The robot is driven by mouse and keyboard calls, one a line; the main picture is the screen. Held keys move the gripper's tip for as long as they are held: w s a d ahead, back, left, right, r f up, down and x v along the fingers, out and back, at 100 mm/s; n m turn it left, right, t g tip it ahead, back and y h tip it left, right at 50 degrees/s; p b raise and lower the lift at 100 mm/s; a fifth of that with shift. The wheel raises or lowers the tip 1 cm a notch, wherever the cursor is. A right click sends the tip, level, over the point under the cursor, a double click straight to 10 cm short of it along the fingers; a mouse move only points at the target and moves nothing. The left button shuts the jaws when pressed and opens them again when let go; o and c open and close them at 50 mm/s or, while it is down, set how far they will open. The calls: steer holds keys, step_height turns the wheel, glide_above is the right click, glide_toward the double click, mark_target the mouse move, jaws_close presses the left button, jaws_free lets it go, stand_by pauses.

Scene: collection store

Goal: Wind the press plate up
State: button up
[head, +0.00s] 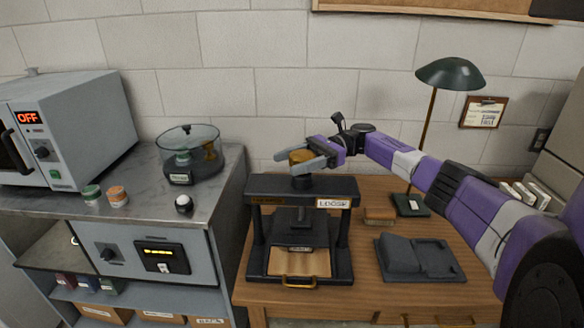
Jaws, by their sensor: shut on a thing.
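The press (343,245) is a dark frame standing on the left part of the wooden table. On its top sits a brass-coloured knob (301,156) above a dark collar. My gripper (290,160) reaches in from the right and is shut on this knob, a finger on each side. Below the crossbeam, the dark press plate (292,231) hangs on its screw above a pale board (300,262) with a brass handle. A small gap seems to lie between plate and board. A label on the crossbeam appears to read "LOOSE" (333,203).
A green lamp (450,74), a brown block (379,216) and a dark tray (420,272) stand right of the press. The left bench holds an oven marked OFF (75,120), a glass-lidded vessel (190,155) and small jars (117,196).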

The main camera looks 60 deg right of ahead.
mark_target(312, 158)
stand_by(0.4)
steer(key=o, duration=1.4)
steer(key=b+v, duration=0.2)
steer(key=v, duration=0.1)
steer(key=b+v, duration=0.1)
steer(key=v, duration=0.1)
steer(key=shift+d+f, duration=0.25)
steer(key=shift+f, duration=0.05)
steer(key=shift+s+d+f+b, duration=0.15)
steer(key=shift+s+d+b, duration=0.1)
steer(key=shift+b, duration=0.5)
steer(key=shift+s+d+b, duration=0.3)
steer(key=shift+d+b, duration=0.2)
steer(key=shift+b, duration=0.6)
steer(key=shift+s+d+r+b, duration=0.15)
steer(key=shift+d+r+b, duration=0.05)
steer(key=shift+r+b, duration=0.15)
